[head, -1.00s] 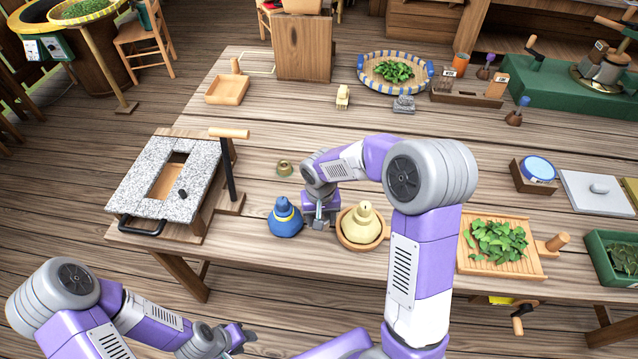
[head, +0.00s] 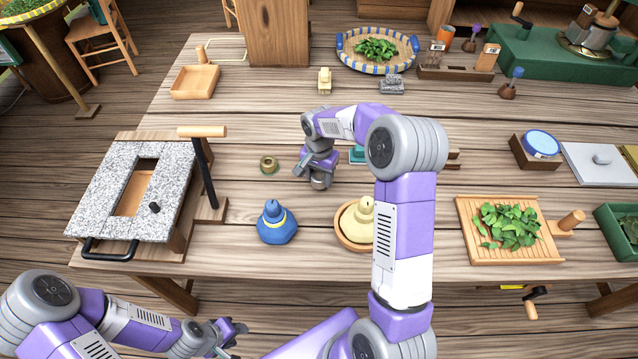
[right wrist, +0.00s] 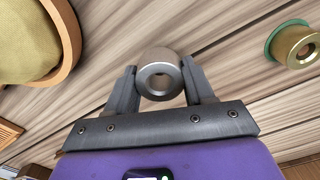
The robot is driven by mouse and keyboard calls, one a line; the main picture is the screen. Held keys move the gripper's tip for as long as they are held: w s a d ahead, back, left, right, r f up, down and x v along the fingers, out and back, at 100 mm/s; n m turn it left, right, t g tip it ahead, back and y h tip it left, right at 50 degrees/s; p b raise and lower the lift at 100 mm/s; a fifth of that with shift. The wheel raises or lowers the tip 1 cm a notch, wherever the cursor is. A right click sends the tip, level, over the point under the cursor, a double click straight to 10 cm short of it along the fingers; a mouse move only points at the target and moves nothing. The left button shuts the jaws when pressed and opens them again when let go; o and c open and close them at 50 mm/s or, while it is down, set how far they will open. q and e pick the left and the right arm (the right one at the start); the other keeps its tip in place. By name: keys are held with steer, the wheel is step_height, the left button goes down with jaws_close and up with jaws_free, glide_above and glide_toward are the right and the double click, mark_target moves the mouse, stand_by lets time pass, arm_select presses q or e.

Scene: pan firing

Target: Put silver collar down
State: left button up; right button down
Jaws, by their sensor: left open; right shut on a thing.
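The silver collar (right wrist: 160,76) is a short grey ring with a central hole, held between the fingertips of my right gripper (right wrist: 160,84) in the right wrist view. In the head view my right gripper (head: 306,172) is over the middle of the table, behind the blue bottle-shaped thing (head: 276,222) and right of the small green and brass ring (head: 268,164). The collar is hard to make out there, and its height above the wood cannot be told. My left gripper (head: 232,334) is open and empty, in front of the table edge at lower left.
A cream lidded thing (head: 358,222) sits in a wooden bowl close in front of my right gripper. A teal object (head: 357,154) is partly hidden behind my right arm. A granite-topped stand (head: 104,202) is at left. Bare table lies around the green and brass ring.

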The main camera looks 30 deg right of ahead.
mark_target(319, 182)
step_height(319, 182, down, 3)
steer(key=shift+w+f+b, duration=0.1)
steer(key=shift+f+b, duration=0.05)
steer(key=shift+b, duration=0.15)
steer(key=shift+f, duration=0.2)
steer(key=shift+c, duration=2)
jaws_free()
steer(key=shift+r, duration=0.15)
steer(key=shift+r, duration=0.35)
step_height(319, 182, up, 12)
steer(key=p, duration=0.2)
steer(key=shift+f+p, duration=0.25)
steer(key=shift+p, duration=0.1)
